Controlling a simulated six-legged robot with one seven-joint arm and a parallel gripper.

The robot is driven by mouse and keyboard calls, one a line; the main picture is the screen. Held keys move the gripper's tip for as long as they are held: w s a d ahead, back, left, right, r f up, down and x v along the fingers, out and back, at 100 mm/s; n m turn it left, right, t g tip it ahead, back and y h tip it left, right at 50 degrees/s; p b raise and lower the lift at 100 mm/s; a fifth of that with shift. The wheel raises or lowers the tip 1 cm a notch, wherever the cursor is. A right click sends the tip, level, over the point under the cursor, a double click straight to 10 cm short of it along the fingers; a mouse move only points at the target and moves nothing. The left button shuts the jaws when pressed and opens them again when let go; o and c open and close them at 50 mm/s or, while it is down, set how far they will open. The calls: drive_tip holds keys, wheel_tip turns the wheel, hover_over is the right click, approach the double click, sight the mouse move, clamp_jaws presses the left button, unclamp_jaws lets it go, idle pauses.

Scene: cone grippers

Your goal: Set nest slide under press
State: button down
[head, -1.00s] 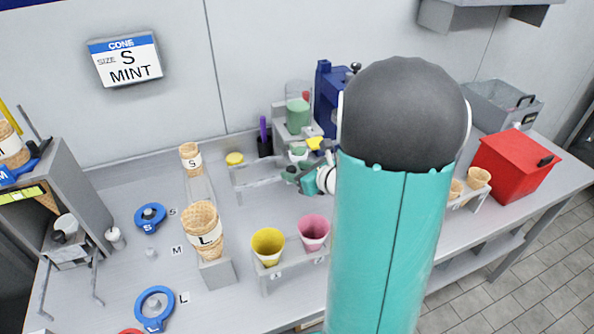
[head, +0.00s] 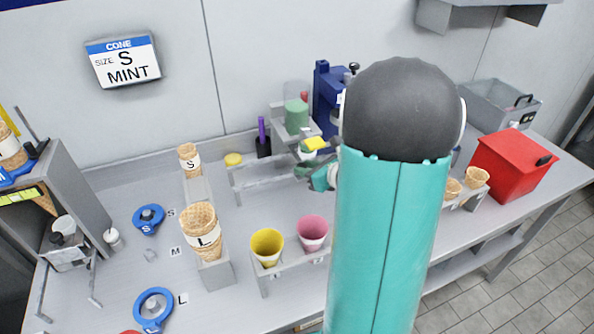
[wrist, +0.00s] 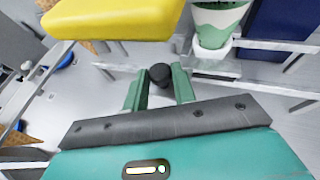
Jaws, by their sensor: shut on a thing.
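My gripper (wrist: 159,90) has its green fingers shut on a small black knob (wrist: 160,74) in the wrist view. In the head view my gripper (head: 308,171) is at the rails, partly hidden by my arm. A cup with a mint-green pattern (wrist: 218,18) sits upright in a white ring-shaped nest (wrist: 211,50) just beyond the knob. The link between knob and nest is not clear. The blue press (head: 328,100) stands behind at the right, partly hidden by my arm. Whether the nest is under it cannot be seen.
A yellow block (wrist: 112,18) is close to the wrist camera. Pale rails (head: 262,180) run along the bench. Yellow (head: 267,247) and pink (head: 312,233) cups stand in front. A wall sign (head: 124,59) reads size S, mint. A red box (head: 508,165) is at the right.

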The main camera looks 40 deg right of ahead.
drive_tip(key=s+d, duration=0.3)
drive_tip(key=d, duration=0.8)
drive_tip(key=shift+d, duration=0.35)
drive_tip(key=shift+s+r, duration=0.1)
drive_tip(key=c, duration=1.2)
unclamp_jaws()
drive_tip(key=shift+d, duration=0.15)
drive_tip(key=shift+c, duration=0.2)
drive_tip(key=shift+o, duration=0.4)
drive_tip(key=v, duration=1.3)
drive_tip(key=shift+s, duration=0.35)
